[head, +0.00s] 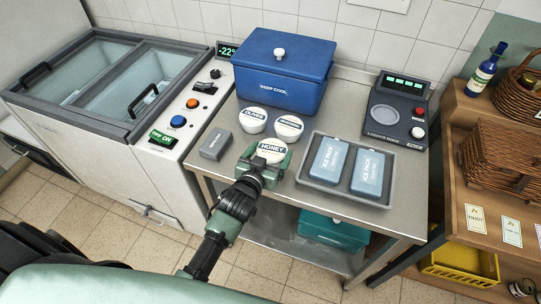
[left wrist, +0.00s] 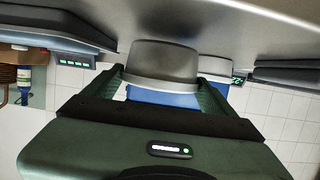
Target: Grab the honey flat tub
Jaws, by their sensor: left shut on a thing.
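The honey flat tub (head: 272,151) is white and round, with "HONEY" on its lid, near the front of the steel table (head: 221,160). My left gripper (head: 262,165) reaches it from the front and is shut on it. In the left wrist view, which looks upside down, the tub's grey side (left wrist: 163,62) sits between the two fingers of the gripper (left wrist: 163,85). The tub appears at table level; I cannot tell whether it is lifted. My right gripper is not in view.
An olives tub (head: 252,120) and another white tub (head: 289,128) stand just behind. A grey tray (head: 345,194) with two blue ice packs is close at right. A small grey box (head: 215,144) is at left. A blue cooler (head: 283,75) and a logger dock (head: 396,112) stand behind.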

